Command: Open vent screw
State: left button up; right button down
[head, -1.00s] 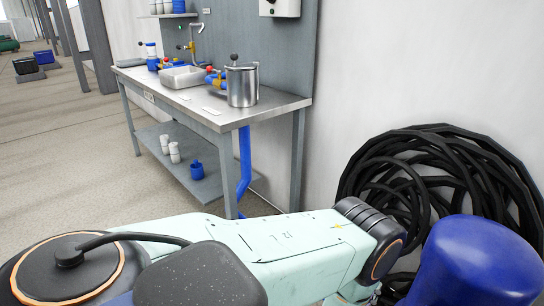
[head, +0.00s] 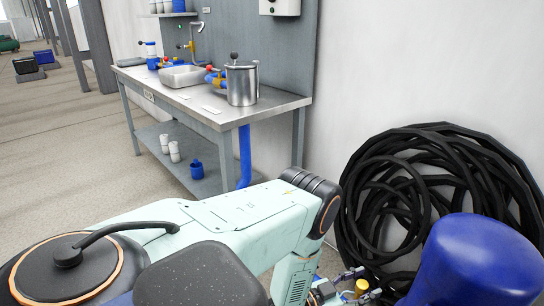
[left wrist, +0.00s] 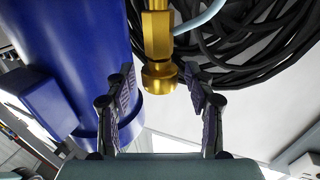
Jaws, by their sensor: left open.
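A brass fitting with a hex body and a rounded lower end, apparently the vent screw (left wrist: 158,75), hangs beside a blue cylinder (left wrist: 70,60) in the left wrist view. My left gripper (left wrist: 159,88) is open, with one finger on each side of the screw's lower end. I see gaps between the fingers and the brass, and no clear contact. In the head view the gripper (head: 360,284) is small at the bottom, with a bit of brass between its fingers, left of the blue cylinder (head: 475,262). My right gripper is not in view.
Coiled black hoses (head: 430,180) hang on the white wall behind the blue cylinder and lie close behind the screw.

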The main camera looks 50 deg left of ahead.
aim_at(357, 287)
pick_arm(q)
jog(key=m+g+h, duration=0.1)
jog(key=m+h, duration=0.1)
jog(key=h, duration=0.1)
jog(key=shift+a+g, duration=0.1)
jog(key=shift+g, duration=0.2)
jog(key=p+v, duration=0.2)
jog(key=v, duration=0.5)
jog(key=shift+s, duration=0.25)
jog(key=s+d+f+n+g+y+p, duration=0.2)
jog(key=s+d+f+n+g+y, duration=0.25)
jog(key=s+d+g, duration=0.25)
jog(key=s+r+g+y, duration=0.2)
jog(key=s+g, duration=0.2)
jog(key=s, duration=0.4)
jog(key=s+a+r+n+g+y+p, duration=0.1)
jog(key=s+r+g, duration=0.2)
jog(key=s, duration=0.6)
jog(key=shift+g+y, duration=0.35)
jog(key=shift+g, duration=0.05)
jog(key=shift+s+f, duration=0.1)
